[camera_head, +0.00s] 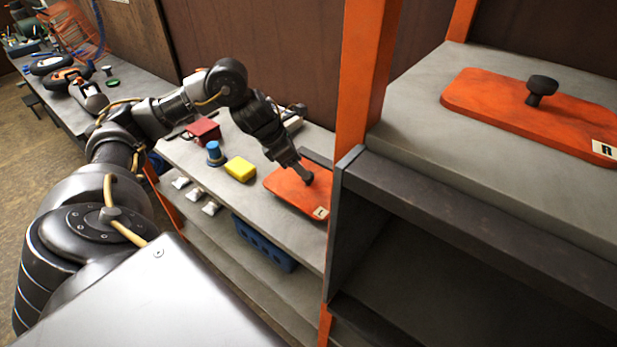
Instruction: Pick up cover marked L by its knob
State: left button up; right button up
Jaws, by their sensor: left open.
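The orange cover marked L (284,187) lies flat on the grey shelf behind the orange post, which hides part of its right side. Its white label (320,212) shows at the near corner. My left gripper (304,176) is over the cover, with its fingertips down at the dark knob. The knob is mostly hidden by the fingers. The jaws are open, and I cannot tell whether they touch the knob. My right gripper is not in view.
Another orange cover (480,108), marked R, with a black knob (541,88) lies on the higher grey shelf at right. The orange post (362,70) stands close right of my left gripper. A yellow block (240,168), a blue cylinder (214,152) and a red box (203,130) lie left of it.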

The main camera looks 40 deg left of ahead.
aim_at(308, 181)
pick_arm(q)
jog(key=shift+s, duration=0.1)
jog(key=shift+d, duration=0.15)
jog(key=p+x, duration=0.2)
jog(key=x, duration=0.2)
jog(key=shift+d+f, duration=0.15)
jog(key=shift+f, duration=0.35)
jog(key=c, duration=0.6)
grip_shut()
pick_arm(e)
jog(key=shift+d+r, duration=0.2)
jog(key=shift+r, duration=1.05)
